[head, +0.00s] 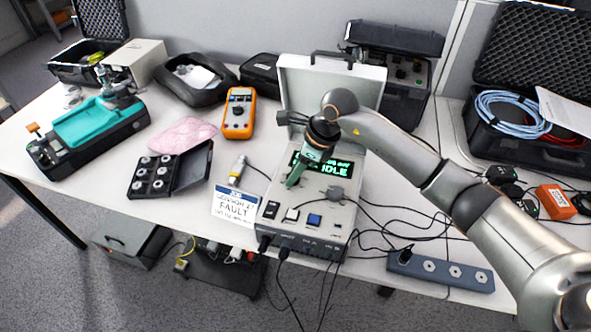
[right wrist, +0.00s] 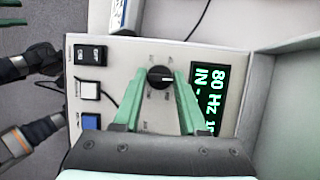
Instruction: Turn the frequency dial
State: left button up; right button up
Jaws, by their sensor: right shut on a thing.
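The frequency dial (right wrist: 160,77) is a round black knob with a white pointer mark on the pale panel of the control box (head: 338,218). My right gripper (head: 293,180) reaches down onto this panel. In the right wrist view its green fingers (right wrist: 160,88) stand on both sides of the dial, shut on it. The screen (right wrist: 212,95) beside the dial reads 80 Hz there, with the text cut off; in the head view it shows IDLE. Two green finger-like bars of my left gripper (right wrist: 25,14) show apart at the upper left corner of the right wrist view.
A FAULT card (head: 237,206) and a small sensor (head: 237,170) stand left of the box. A black case of discs (head: 165,178), an orange multimeter (head: 239,112) and a teal-topped rig (head: 90,130) lie farther left. Cables and a power strip (head: 440,271) are at right.

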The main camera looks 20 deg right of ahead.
grip_shut()
jog(key=shift+m, duration=0.4)
jog(key=m+t, duration=0.1)
jog(key=m, duration=0.2)
jog(key=shift+a+h+p, duration=0.1)
jog(key=shift+h+p, duration=0.2)
jog(key=shift+h, duration=0.1)
jog(key=m+h, duration=0.1)
jog(key=m, duration=0.1)
jog(key=shift+s+a+m+t, duration=0.1)
jog(key=shift+m+t, duration=0.2)
jog(key=shift+t, duration=0.1)
jog(key=m+h, duration=0.1)
jog(key=m, duration=0.2)
jog(key=shift+b, duration=0.4)
jog(key=shift+a+m+h, duration=0.1)
jog(key=shift+m+h, duration=0.3)
jog(key=shift+m, duration=0.8)
jog(key=shift+b, duration=0.3)
